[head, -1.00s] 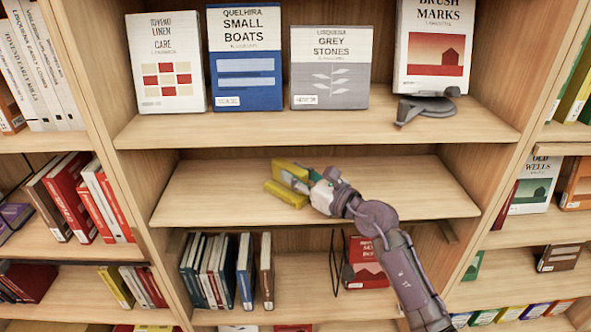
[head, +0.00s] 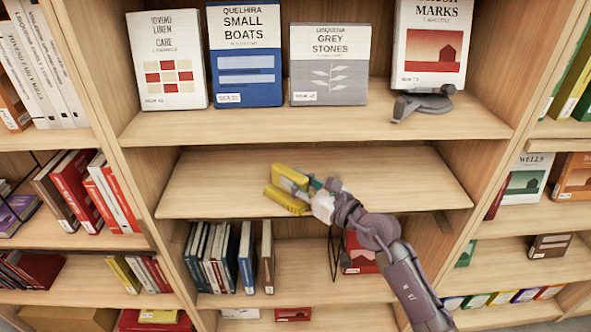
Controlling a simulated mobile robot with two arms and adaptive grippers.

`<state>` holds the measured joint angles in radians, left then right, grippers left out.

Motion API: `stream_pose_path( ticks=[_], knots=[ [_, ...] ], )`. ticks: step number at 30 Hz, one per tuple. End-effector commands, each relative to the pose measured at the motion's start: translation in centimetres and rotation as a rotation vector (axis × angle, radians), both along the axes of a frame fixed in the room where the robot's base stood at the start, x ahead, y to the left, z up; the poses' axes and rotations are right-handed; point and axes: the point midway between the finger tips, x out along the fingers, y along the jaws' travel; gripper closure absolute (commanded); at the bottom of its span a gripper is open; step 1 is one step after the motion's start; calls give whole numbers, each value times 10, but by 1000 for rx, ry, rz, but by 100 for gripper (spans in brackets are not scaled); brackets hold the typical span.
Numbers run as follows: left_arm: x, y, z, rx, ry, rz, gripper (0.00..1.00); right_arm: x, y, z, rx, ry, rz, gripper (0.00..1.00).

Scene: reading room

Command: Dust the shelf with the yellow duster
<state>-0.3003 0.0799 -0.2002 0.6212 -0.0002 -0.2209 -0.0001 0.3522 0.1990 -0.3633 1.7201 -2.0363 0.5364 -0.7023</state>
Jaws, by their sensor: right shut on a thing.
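The yellow duster (head: 284,199) is in the middle of the head view, at the bare middle shelf (head: 400,175). My right gripper (head: 305,187) is shut on the duster and reaches in from the lower right. The duster is over the front part of the shelf, left of its centre. I cannot tell whether its underside touches the board. The shelf board is empty of books. My left gripper is not in view.
Above, display books such as Small Boats (head: 245,55) and Grey Stones (head: 330,65) stand beside a grey bookstand (head: 424,103). Below are upright books (head: 212,257), a wire bookend and a red book (head: 357,255). Uprights bound the shelf on both sides.

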Motion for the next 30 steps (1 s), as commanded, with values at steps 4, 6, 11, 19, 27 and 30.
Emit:
stream_pose_path(
  ticks=[4,6,11,19,27,30],
  knots=[
    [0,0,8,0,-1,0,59,-9,0,0,-1,2,0,100],
    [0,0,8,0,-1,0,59,-10,0,0,-1,1,0,100],
    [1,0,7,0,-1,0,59,-10,0,-1,-1,1,0,100],
    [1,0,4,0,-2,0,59,-9,-8,-2,-2,1,-1,100],
    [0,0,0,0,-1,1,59,-9,-25,-1,-1,1,-1,100],
    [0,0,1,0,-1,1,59,-9,-25,0,0,1,0,100]
  ],
)
